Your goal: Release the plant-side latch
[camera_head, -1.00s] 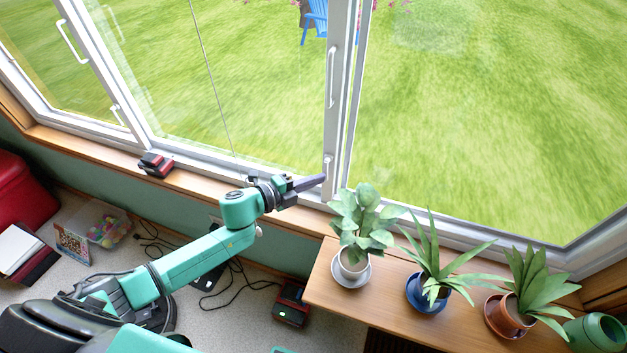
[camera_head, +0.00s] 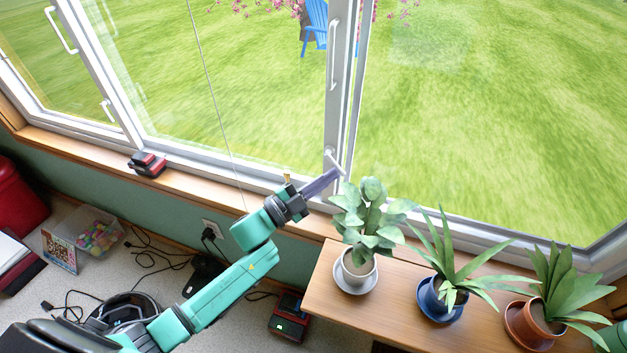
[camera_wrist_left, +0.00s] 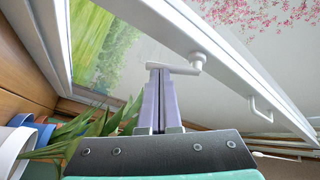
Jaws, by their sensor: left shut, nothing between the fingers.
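The plant-side latch (camera_head: 333,159) is a small white lever low on the white window post, just above the leafy plant. In the left wrist view the latch (camera_wrist_left: 178,68) sticks out sideways from its round pivot, across the fingertips. My left gripper (camera_head: 335,173) is shut and empty, with its long grey-purple fingers pointing up at the lever. Its tips also show in the left wrist view (camera_wrist_left: 160,71), at or very close to the lever; I cannot tell whether they touch. My right gripper is out of view.
A leafy plant in a white pot (camera_head: 357,271) stands on the wooden shelf (camera_head: 330,302), just right of the gripper. A blue pot (camera_head: 433,301) and a terracotta pot (camera_head: 527,327) stand farther right. A red-black object (camera_head: 148,163) lies on the sill.

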